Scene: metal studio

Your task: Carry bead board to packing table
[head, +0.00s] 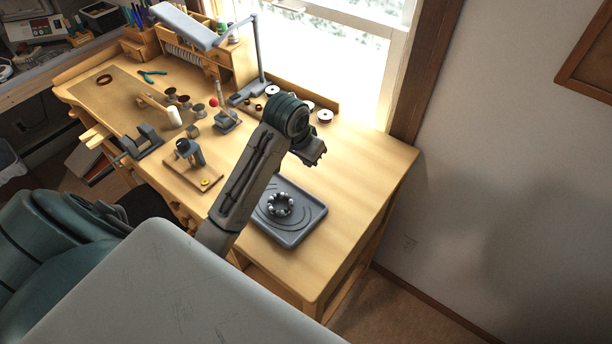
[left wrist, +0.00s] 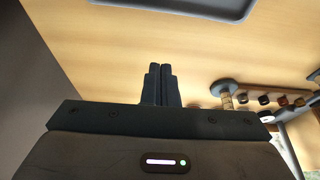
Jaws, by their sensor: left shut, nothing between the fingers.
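The grey bead board (head: 291,226) lies flat on the wooden workbench, with a ring of pale beads (head: 281,204) on it. My left arm covers part of its left side in the head view. Its grey edge also shows at the top of the left wrist view (left wrist: 190,8). My left gripper (head: 315,154) is above the bench, up and to the right of the board, and does not touch it. In the left wrist view its fingers (left wrist: 159,82) are together with nothing between them. My right gripper is not in view. I cannot identify a packing table.
The wooden workbench (head: 365,165) has clear room at its right end. Spools (head: 324,116) line the window side. A grey lamp (head: 262,60), a vise (head: 142,143) and a small wooden stand (head: 192,172) occupy the left and back. A wall stands right of the bench.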

